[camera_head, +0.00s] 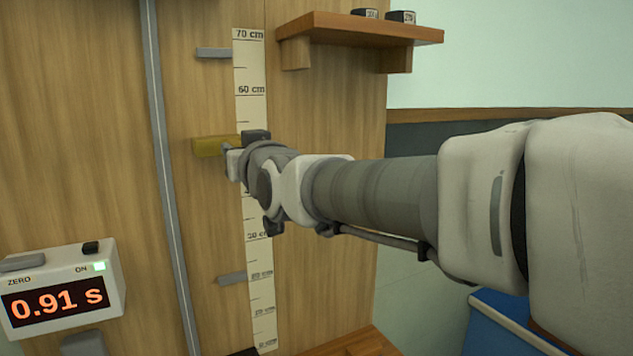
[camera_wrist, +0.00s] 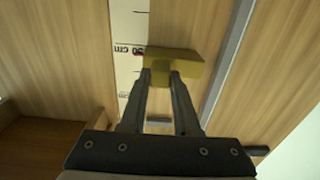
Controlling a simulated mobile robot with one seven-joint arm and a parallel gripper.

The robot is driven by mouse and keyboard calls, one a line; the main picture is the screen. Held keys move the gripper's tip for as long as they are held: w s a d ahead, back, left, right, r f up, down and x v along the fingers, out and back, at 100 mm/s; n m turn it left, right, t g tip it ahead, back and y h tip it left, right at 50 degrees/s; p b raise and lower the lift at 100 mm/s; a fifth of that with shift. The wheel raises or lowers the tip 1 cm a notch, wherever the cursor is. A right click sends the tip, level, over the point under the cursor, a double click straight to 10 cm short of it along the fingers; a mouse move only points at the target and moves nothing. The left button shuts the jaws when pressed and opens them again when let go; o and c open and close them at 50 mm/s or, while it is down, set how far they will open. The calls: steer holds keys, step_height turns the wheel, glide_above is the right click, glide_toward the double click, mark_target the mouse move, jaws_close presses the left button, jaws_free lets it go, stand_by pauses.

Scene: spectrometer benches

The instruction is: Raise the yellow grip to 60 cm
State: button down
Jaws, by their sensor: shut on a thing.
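The yellow grip (camera_head: 212,147) is a block in front of the wooden panel, at the left edge of the cream ruler (camera_head: 250,70). In the head view it sits well below the 60 cm mark. In the wrist view the yellow grip (camera_wrist: 185,63) is beside the 50 cm label, with a small red mark at its ruler side. My gripper (camera_wrist: 160,77) is shut on the grip, its two fingers against the block. In the head view my gripper (camera_head: 233,162) reaches it from the right and hides part of the ruler.
Grey stops stick out above (camera_head: 213,52) and below (camera_head: 231,279) the grip. A vertical grey rail (camera_head: 165,150) stands to the left. A timer (camera_head: 62,290) reads 0.91 s with its green light on. A wooden shelf (camera_head: 360,30) holding dark weights juts out at the upper right.

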step_height(320, 180, up, 9)
steer(key=p, duration=0.3)
steer(key=shift+f, duration=0.2)
steer(key=c, duration=0.6)
jaws_free()
steer(key=shift+c, duration=0.2)
steer(key=shift+s, duration=0.1)
steer(key=b+v, duration=0.5)
steer(key=v, duration=1.2)
steer(key=shift+s+f, duration=0.1)
